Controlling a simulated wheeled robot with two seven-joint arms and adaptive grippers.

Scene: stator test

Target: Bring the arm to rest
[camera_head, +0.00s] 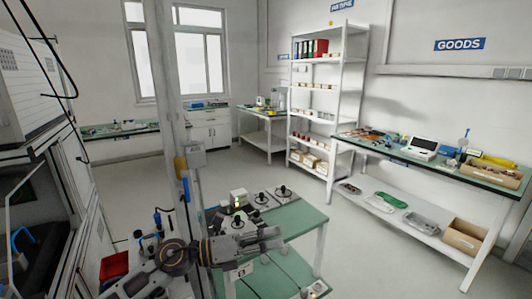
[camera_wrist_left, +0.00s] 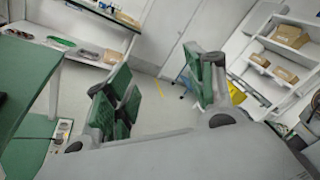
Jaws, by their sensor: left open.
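My left arm comes in from the lower left in the head view. Its gripper (camera_head: 272,240) points right, over the near part of the green-topped table (camera_head: 302,222). In the left wrist view the two green-padded fingers of the left gripper (camera_wrist_left: 165,92) stand wide apart. Only the floor and distant furniture show between them, so it is open and empty. My right gripper is in neither view.
Black-knobbed parts (camera_head: 283,192) and a device with a lit green spot (camera_head: 238,202) stand on the table just behind the gripper. A post (camera_head: 168,110) and a machine cabinet (camera_head: 45,190) are at left. The floor (camera_head: 375,250) at right is clear.

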